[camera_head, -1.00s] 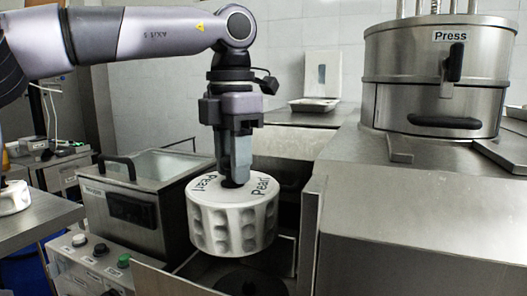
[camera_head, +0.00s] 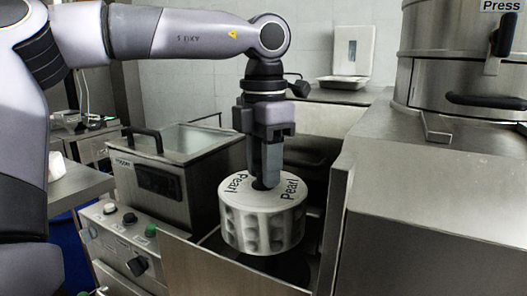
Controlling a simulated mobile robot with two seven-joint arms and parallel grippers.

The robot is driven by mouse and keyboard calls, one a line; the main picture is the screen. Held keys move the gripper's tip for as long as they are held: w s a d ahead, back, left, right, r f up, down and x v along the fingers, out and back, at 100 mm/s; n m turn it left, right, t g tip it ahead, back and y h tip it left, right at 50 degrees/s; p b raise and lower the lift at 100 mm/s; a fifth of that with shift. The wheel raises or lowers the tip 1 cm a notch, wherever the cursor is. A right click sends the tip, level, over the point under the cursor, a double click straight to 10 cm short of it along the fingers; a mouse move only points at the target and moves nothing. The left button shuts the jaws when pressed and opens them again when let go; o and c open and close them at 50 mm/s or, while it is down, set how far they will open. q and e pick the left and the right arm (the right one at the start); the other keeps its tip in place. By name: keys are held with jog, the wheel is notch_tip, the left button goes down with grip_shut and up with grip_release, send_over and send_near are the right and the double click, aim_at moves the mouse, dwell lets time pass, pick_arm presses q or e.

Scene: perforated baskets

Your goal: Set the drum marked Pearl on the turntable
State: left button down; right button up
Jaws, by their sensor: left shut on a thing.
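The white drum marked Pearl (camera_head: 264,231), with scalloped dimpled sides, hangs upright in an open steel bay at the centre of the view. Its top carries the word Pearl twice. My left gripper (camera_head: 264,184) points straight down from above and is shut on the drum at the middle of its top. A dark round surface, apparently the turntable (camera_head: 287,270), shows partly below the drum. The drum hides most of it, and I cannot tell whether the two touch. My right gripper is not in view.
A steel box with a glass lid (camera_head: 166,157) stands left of the bay, behind a panel of knobs (camera_head: 118,232). A steel counter wall (camera_head: 335,215) borders the bay on the right. The Press (camera_head: 462,80) stands at the right. A white tray (camera_head: 343,82) lies behind.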

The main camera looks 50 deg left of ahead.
pick_arm(q)
jog(key=shift+f, duration=2.2)
jog(key=shift+w+a+f, duration=0.2)
jog(key=shift+w+f, duration=0.4)
jog(key=shift+w, duration=0.1)
jog(key=shift+w+a+f, duration=0.2)
jog(key=shift+w+f, duration=0.35)
jog(key=shift+w, duration=0.15)
jog(key=shift+f+b, duration=1.9)
jog(key=shift+f, duration=0.1)
jog(key=shift+c, duration=0.3)
grip_release()
jog(key=shift+f, duration=0.1)
